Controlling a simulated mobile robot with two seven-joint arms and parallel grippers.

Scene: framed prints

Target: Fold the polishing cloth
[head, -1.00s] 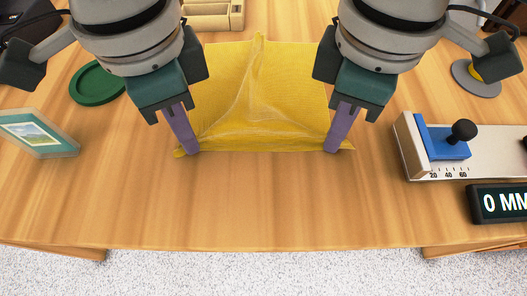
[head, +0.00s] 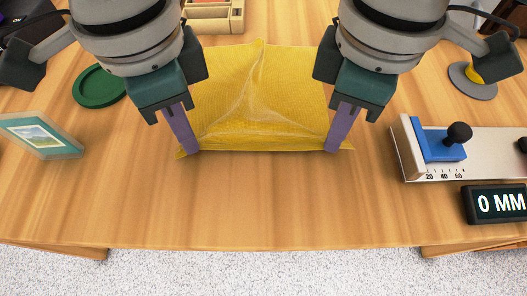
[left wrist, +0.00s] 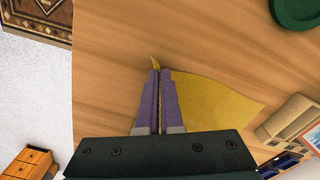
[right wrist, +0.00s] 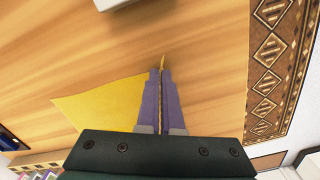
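The yellow polishing cloth (head: 258,100) lies on the wooden table between my two arms, with raised creases running up its middle to a peak at the far edge. My left gripper (head: 192,150) is shut on its near left corner. In the left wrist view the purple fingers (left wrist: 156,75) are closed, with a bit of cloth (left wrist: 220,98) poking out past the tips. My right gripper (head: 333,149) is shut on the near right corner. The right wrist view shows its closed fingers (right wrist: 162,75) with a cloth sliver at the tips and more cloth (right wrist: 100,103) beside them.
A framed picture (head: 40,135) and a green round dish (head: 99,86) are at left. A wooden tray (head: 212,17) is at the back. A slide gauge (head: 480,165), a "0 MM" display (head: 497,204) and a grey disc (head: 472,79) are at right. The front table strip is clear.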

